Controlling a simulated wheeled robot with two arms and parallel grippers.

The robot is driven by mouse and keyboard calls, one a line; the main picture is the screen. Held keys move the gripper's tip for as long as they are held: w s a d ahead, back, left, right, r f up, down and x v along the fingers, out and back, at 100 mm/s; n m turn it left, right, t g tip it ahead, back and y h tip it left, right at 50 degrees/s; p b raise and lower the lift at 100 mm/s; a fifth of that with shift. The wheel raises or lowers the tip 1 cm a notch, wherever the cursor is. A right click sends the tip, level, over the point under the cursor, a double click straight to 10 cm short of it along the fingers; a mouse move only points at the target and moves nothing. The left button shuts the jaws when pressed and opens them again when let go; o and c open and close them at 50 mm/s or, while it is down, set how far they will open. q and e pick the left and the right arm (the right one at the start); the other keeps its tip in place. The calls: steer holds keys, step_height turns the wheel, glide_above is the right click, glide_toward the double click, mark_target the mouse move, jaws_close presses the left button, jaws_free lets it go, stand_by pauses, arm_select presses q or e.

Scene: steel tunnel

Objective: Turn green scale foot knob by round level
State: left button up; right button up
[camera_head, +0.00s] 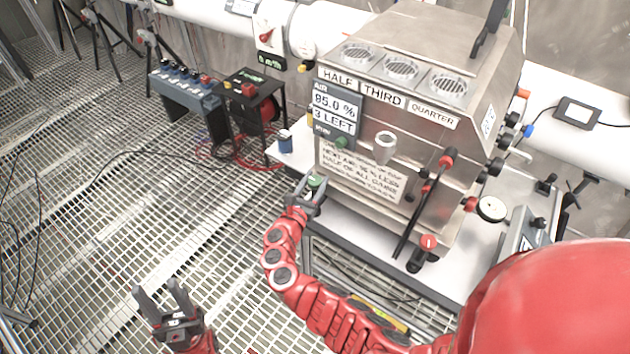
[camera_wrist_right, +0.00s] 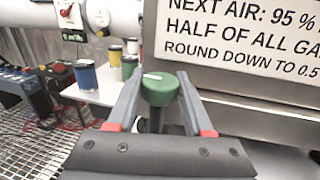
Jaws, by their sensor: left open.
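The green knob (camera_head: 316,182) sits at the front left edge of the table, below the steel box. In the right wrist view the green knob (camera_wrist_right: 160,88) has a white mark on top and stands on a dark stem. My right gripper (camera_head: 309,190) has its fingertips on either side of the knob. The knob nearly fills the gap, and I cannot tell whether both fingers touch it. My left gripper (camera_head: 163,298) is open and empty over the grated floor, well away from the table.
A blue jar (camera_head: 285,141) stands at the table's left end. A round gauge (camera_head: 491,208) is at the right. Cables and a blue control box (camera_head: 185,92) lie farther left.

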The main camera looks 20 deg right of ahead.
jaws_close()
steer(key=shift+f, duration=0.1)
steer(key=shift+f+m+g+h+b, duration=0.15)
steer(key=shift+m+g+h+b, duration=0.5)
steer(key=shift+b, duration=0.3)
steer(key=m+g+h+b, duration=0.1)
steer(key=m+g+b, duration=0.1)
steer(key=b, duration=0.3)
steer(key=m+g+h+b, duration=0.2)
steer(key=g+b, duration=0.1)
steer(key=b, duration=0.2)
steer(key=m+g+h+b, duration=0.1)
steer(key=m+g+b, duration=0.1)
steer(key=b, duration=0.3)
steer(key=shift+f+g+h, duration=0.15)
steer(key=shift+g+h, duration=0.1)
steer(key=shift+g, duration=0.4)
steer(key=shift+r+m+g+b, duration=0.35)
steer(key=shift+g+b, duration=0.25)
steer(key=shift+b, duration=0.45)
steer(key=o, duration=0.8)
jaws_free()
steer(key=shift+o, duration=0.2)
steer(key=shift+s+a+r, duration=0.1)
